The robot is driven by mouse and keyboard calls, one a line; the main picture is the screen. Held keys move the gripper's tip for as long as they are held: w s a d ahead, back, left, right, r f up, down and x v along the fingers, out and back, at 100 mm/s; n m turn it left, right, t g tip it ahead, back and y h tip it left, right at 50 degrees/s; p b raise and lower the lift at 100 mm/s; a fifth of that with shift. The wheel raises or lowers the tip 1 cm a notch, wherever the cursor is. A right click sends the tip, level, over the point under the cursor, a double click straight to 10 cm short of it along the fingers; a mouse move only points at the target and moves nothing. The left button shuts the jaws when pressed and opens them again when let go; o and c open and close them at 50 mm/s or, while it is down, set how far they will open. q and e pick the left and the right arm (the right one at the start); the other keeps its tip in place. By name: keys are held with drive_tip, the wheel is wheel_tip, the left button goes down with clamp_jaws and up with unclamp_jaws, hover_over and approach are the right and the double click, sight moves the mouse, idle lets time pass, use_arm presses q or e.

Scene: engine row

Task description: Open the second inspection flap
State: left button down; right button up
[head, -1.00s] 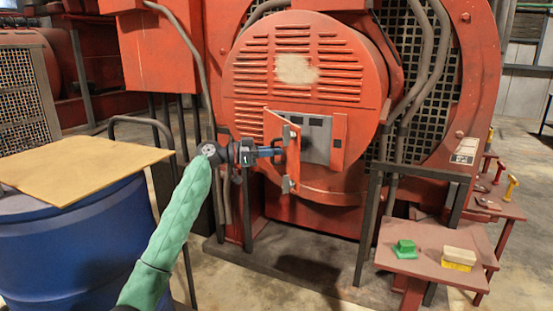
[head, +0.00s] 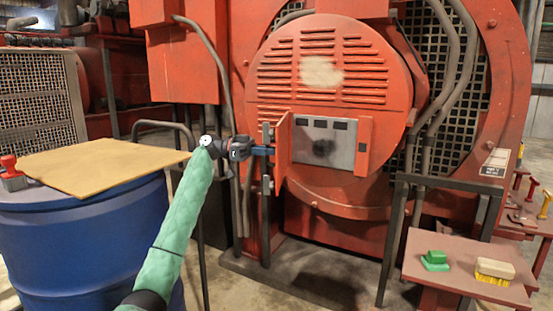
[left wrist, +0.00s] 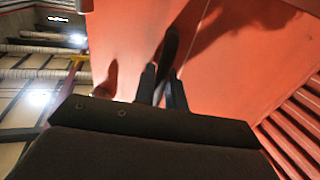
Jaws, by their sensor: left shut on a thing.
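The inspection flap (head: 283,145) is a red plate at the left side of a recess on the round red engine cover (head: 330,85). It stands swung out and is seen nearly edge-on. The grey panel (head: 340,150) behind it is uncovered, with dark windows and a dark round spot. My left gripper (head: 266,151) is at the flap's left side, shut on its dark handle. In the left wrist view, the fingers (left wrist: 162,85) close around the dark handle (left wrist: 170,48) against the red flap face (left wrist: 125,40). My right gripper is not in view.
A blue drum (head: 80,245) with a tan board (head: 100,165) on top stands at the left, with a red-handled object (head: 12,172) on it. Dark posts stand near the cover.

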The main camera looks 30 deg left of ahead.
use_arm(q)
drive_tip(key=w+a+b, duration=0.1)
drive_tip(key=a+b, duration=0.1)
drive_tip(key=a, duration=0.6)
drive_tip(key=shift+a+b, duration=0.15)
drive_tip(key=shift+b, duration=0.2)
drive_tip(key=c, duration=1.8)
unclamp_jaws()
drive_tip(key=shift+c, duration=0.2)
drive_tip(key=shift+o, duration=1.4)
drive_tip(key=shift+w, duration=0.1)
drive_tip(key=shift+r, duration=0.1)
